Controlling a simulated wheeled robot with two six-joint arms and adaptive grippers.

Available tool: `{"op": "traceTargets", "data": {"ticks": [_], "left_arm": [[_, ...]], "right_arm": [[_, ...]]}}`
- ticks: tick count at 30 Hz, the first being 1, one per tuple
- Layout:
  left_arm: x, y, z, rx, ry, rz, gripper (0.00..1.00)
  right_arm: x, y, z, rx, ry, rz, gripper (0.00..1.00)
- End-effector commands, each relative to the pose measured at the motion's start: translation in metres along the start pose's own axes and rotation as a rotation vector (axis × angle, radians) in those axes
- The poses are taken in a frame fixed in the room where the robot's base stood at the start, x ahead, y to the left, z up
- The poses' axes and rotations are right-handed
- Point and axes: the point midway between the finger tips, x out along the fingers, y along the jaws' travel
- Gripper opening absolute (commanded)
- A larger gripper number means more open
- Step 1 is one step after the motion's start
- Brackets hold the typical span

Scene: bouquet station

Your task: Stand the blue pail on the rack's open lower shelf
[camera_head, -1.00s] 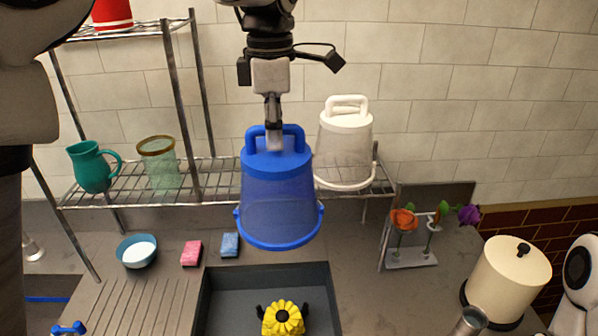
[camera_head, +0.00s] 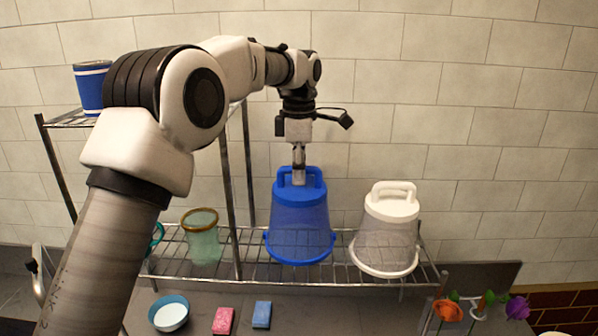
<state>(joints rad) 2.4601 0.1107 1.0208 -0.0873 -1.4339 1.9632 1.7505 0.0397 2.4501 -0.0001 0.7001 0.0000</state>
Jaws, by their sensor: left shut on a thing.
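The blue pail (camera_head: 300,222) has its handle up and its wide rim down, and looks upright. My left gripper (camera_head: 299,179) is shut on its handle from above. The pail overlaps the rack's lower shelf (camera_head: 345,271), between the glass and the white pail; I cannot tell whether its rim touches the wires. My right gripper is not in view.
A white pail (camera_head: 387,235) stands close to the right on the same shelf. A green glass (camera_head: 202,240) stands left, with a teal pitcher (camera_head: 156,238) mostly hidden by my arm. A rack post (camera_head: 233,210) rises between glass and blue pail. A blue can (camera_head: 92,88) is on the upper shelf.

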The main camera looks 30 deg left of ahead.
Motion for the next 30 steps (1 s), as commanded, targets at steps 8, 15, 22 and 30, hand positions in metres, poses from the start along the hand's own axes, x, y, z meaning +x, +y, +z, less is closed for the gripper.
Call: {"op": "traceTargets", "data": {"ticks": [8,15,22,30], "left_arm": [[0.029,0.007,-0.002,0.0,0.001,-0.004,0.0],[0.037,0.007,-0.002,0.0,0.0,0.0,0.23],[0.036,0.007,-0.001,0.0,0.0,0.0,0.41],[0.023,0.008,-0.001,0.0,-0.002,0.005,0.41]], "right_arm": [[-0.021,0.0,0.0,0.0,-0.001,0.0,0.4],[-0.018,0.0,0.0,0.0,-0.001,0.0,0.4],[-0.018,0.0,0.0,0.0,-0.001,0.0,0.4],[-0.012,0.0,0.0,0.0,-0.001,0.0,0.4]]}}
